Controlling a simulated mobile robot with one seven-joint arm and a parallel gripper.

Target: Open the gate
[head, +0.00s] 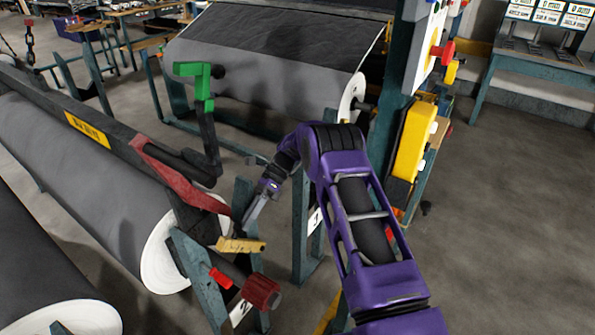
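My gripper (250,218) is at the end of my purple arm, pointing down and left near the end of a grey roll. Its tips are just above a small yellow bar (241,246) on top of a blue-green post. I cannot tell whether they touch it or whether the fingers are apart. The yellow bar lies roughly level beside the roll's white end. A red lever (180,172) slopes along the dark beam above the roll. A green-topped handle (203,88) stands upright behind it. No part is clearly marked as the gate.
Large grey rolls (85,165) fill the left, and another roll (265,75) hangs behind. A dark red knob (262,291) sticks out below the yellow bar. A blue-green column with a yellow box (412,142) stands right of my arm. The floor (500,225) at right is clear.

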